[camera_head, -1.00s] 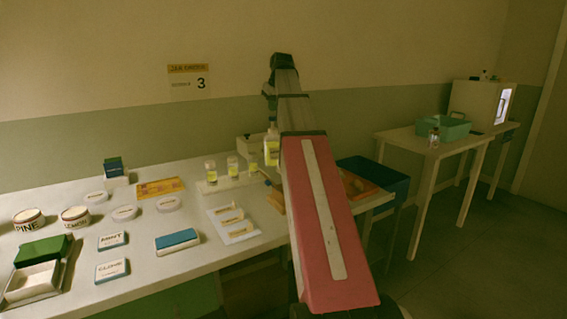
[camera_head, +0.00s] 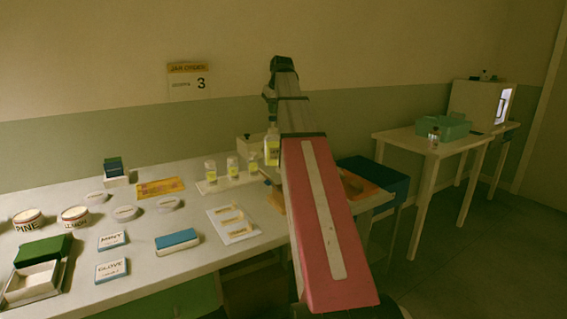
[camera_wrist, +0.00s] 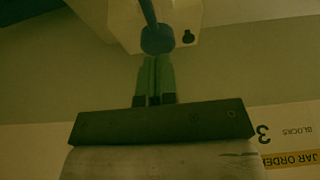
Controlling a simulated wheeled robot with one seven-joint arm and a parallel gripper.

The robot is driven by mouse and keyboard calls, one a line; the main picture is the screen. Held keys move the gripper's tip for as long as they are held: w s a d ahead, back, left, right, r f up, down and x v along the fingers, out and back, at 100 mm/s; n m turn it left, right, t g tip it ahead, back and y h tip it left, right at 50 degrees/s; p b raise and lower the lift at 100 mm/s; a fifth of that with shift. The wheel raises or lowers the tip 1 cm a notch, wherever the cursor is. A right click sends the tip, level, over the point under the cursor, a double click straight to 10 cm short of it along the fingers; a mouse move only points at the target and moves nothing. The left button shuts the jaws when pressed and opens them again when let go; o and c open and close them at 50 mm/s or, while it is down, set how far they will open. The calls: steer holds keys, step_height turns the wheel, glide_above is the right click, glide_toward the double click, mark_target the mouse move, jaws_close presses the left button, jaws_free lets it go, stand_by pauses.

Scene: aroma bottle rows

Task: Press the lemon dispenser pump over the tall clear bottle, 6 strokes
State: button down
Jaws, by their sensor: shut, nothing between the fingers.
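My gripper (camera_wrist: 155,62) is shut and empty in the wrist view, its green fingers side by side. A round blue knob on a blue stem (camera_wrist: 158,39) lies just past the fingertips; I cannot tell whether they touch. In the head view a taller bottle with a yellow label (camera_head: 271,150) stands beside my arm, partly covered by it. I cannot tell whether it is the lemon dispenser or the tall clear bottle. My gripper's fingertips are not clear in the head view.
Several small yellow-labelled bottles (camera_head: 232,166) stand left of my arm. Lidded tubs (camera_head: 75,217), labelled boxes (camera_head: 112,240) and a blue-topped block (camera_head: 177,240) lie on the white table (camera_head: 150,285). A blue bin (camera_head: 385,180) is at right.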

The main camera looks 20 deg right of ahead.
steer(key=shift+f, duration=1.05)
steer(key=shift+r, duration=1.6)
steer(key=shift+f, duration=0.2)
steer(key=shift+f, duration=1.35)
steer(key=shift+r, duration=1.55)
